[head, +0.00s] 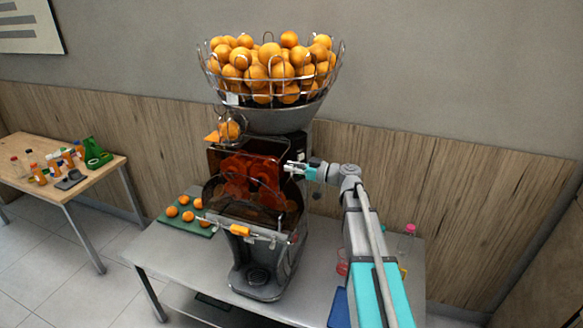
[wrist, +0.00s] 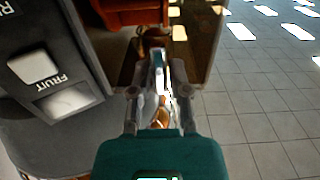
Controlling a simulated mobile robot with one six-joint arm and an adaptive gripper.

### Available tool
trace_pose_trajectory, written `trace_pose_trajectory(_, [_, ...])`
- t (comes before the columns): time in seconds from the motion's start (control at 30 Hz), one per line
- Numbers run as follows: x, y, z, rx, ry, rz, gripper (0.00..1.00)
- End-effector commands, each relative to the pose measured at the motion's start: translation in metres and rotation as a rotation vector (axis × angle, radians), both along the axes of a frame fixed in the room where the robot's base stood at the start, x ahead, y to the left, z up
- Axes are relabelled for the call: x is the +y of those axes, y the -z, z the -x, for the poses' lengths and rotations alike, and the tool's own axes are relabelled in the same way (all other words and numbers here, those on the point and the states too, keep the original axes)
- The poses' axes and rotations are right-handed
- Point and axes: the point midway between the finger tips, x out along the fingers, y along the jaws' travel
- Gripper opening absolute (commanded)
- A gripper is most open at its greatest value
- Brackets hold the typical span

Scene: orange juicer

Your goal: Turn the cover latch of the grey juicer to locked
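The grey juicer (head: 262,272) stands on the metal table with its dark see-through cover (head: 245,182) over red parts. My gripper (head: 293,168) is at the upper right side of the cover. In the wrist view my gripper (wrist: 158,95) has its two fingers apart, one each side of a narrow metallic piece near the cover's edge. That piece may be the latch, but I cannot tell its position or whether a finger touches it. The cover's edge also shows in the wrist view (wrist: 205,45).
A wire basket full of oranges (head: 268,75) tops the juicer. A green board (head: 183,217) with several oranges lies left of it. A grey panel marked FRUIT (wrist: 55,75) is close at left in the wrist view. Bottles (head: 408,238) stand at the table's right.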

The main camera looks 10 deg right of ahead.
Motion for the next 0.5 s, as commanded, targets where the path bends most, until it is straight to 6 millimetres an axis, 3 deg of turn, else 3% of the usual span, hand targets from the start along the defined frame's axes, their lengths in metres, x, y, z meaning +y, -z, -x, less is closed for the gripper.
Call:
trace_pose_trajectory(0.07, [-0.0001,0.0,0.0001,0.0,0.0,0.0,0.0])
trace_pose_trajectory(0.5, [-0.0002,0.0,-0.0003,0.016,0.0,-0.009,0.0])
